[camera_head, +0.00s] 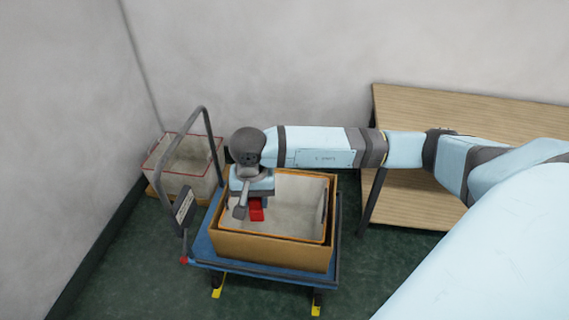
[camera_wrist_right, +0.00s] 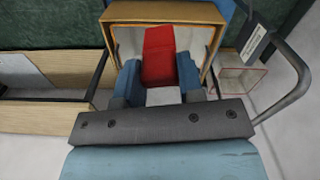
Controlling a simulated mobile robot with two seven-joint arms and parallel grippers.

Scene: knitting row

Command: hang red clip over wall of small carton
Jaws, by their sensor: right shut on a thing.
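The red clip (camera_head: 257,214) is in my right gripper (camera_head: 254,199), above the inside of a tan carton (camera_head: 268,248) with an orange rim. In the right wrist view the red clip (camera_wrist_right: 159,55) sits between the two blue fingers of my right gripper (camera_wrist_right: 160,85), which is shut on it. The tan carton (camera_wrist_right: 165,13) surrounds the clip in that view; I cannot tell if the clip touches a wall. Part of the clip is hidden by the fingers. My left gripper is not in view.
The carton stands on a blue trolley (camera_head: 207,250) with a dark upright handle (camera_head: 209,140). A pale bin (camera_head: 183,172) with a red rim stands behind the handle. A wooden table (camera_head: 450,105) is at the right. Green floor is free in front.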

